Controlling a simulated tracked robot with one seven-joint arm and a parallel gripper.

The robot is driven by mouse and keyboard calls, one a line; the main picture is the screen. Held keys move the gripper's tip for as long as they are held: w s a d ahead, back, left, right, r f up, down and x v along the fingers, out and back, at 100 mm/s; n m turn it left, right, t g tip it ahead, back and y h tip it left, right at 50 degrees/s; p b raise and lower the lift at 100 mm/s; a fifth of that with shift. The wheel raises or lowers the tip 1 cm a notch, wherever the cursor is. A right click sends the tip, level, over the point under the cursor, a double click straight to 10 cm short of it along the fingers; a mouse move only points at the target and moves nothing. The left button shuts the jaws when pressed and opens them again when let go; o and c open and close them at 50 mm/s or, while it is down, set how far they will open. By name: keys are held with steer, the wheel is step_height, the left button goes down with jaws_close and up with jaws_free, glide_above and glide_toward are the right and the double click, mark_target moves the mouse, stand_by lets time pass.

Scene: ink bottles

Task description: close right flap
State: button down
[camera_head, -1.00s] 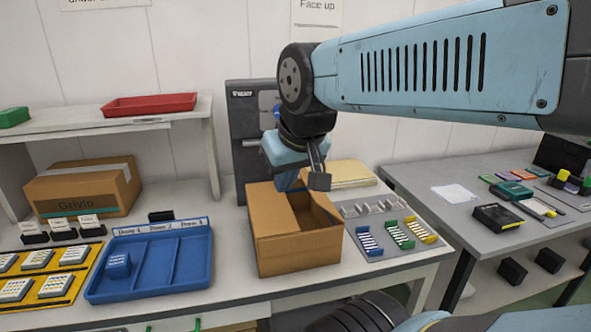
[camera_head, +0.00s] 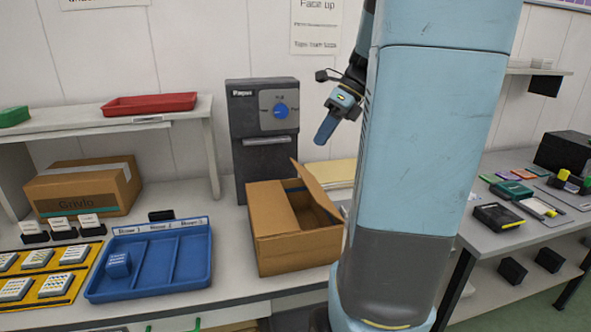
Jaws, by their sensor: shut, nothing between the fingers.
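The open cardboard box (camera_head: 300,248) stands on the white table at the middle. Its left flap (camera_head: 272,211) lies folded in over the left part of the opening. Its right flap (camera_head: 316,188) stands up, leaning up and to the left from the right side. The right part of the opening is uncovered and dark inside. My gripper (camera_head: 325,132) is above and behind the box, to the upper right of the flap, apart from it. It is shut and empty, pointing down. My arm's large blue link hides the table right of the box.
A blue divided tray (camera_head: 92,292) stands left of the box. A dark machine with a blue dial (camera_head: 280,110) stands behind it. A closed carton (camera_head: 130,186) sits at the back left. A red tray (camera_head: 150,104) lies on the shelf.

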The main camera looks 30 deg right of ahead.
steer(key=w+d+f+m+y, duration=0.1)
steer(key=w+d+m+y, duration=0.15)
steer(key=d+m, duration=0.6)
steer(key=m, duration=0.1)
glide_toward(304, 177)
steer(key=shift+t, duration=0.4)
steer(key=x, duration=0.7)
steer(key=shift+s+a, duration=0.1)
steer(key=shift+s, duration=0.25)
steer(key=shift+a, duration=0.15)
steer(key=shift+w, duration=0.1)
steer(key=shift+h, duration=0.25)
